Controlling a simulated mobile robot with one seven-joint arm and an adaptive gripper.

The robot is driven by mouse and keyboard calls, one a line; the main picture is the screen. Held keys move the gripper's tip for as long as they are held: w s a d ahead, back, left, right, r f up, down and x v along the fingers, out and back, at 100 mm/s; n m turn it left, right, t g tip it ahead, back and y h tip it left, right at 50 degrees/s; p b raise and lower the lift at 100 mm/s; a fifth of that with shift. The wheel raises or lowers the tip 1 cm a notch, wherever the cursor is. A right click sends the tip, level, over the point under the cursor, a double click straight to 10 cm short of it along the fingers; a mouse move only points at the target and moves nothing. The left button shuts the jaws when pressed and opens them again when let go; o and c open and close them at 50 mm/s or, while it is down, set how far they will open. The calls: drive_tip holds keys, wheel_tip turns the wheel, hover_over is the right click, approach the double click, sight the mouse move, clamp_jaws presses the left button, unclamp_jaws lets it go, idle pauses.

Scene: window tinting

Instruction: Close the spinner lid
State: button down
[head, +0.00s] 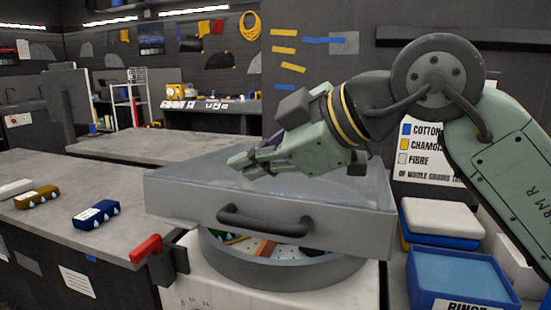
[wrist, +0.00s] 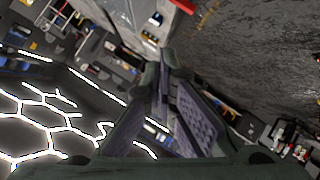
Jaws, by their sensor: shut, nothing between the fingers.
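The spinner lid (head: 300,232) is a wide grey frame with a clear top and a dark bar handle (head: 265,222) on its front. It sits over the round spinner drum (head: 290,270) but is not down flush. A gap under its front edge shows the drum's inside, with some coloured cloths or blocks (head: 266,248) in it. My gripper (head: 240,162) is shut and empty, above the lid's top and behind the handle. I cannot tell whether it touches the lid. The wrist view shows the shut fingers (wrist: 165,62).
A red-handled lever (head: 146,248) stands at the spinner's front left. A grey counter (head: 60,240) on the left holds a blue block (head: 96,214) and a yellow-brown block (head: 37,198). A blue rinse bin (head: 455,275) and stacked trays (head: 442,218) stand on the right.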

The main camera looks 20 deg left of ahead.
drive_tip(key=w+d+m+h+p, duration=0.1)
drive_tip(key=d+m+h, duration=0.1)
drive_tip(key=d, duration=0.3)
drive_tip(key=w+a+f+p, duration=0.1)
drive_tip(key=a+f, duration=0.1)
drive_tip(key=f, duration=0.1)
drive_tip(key=w+a+f+p, duration=0.1)
drive_tip(key=w+a+f, duration=0.1)
drive_tip(key=f, duration=0.2)
drive_tip(key=w+a+f+p, duration=0.1)
drive_tip(key=w+a+f, duration=0.1)
drive_tip(key=f, duration=0.1)
drive_tip(key=shift+w+a+f+p, duration=0.2)
drive_tip(key=shift+a+f+p, duration=0.05)
drive_tip(key=shift+f+p, duration=0.1)
drive_tip(key=shift+f, duration=0.1)
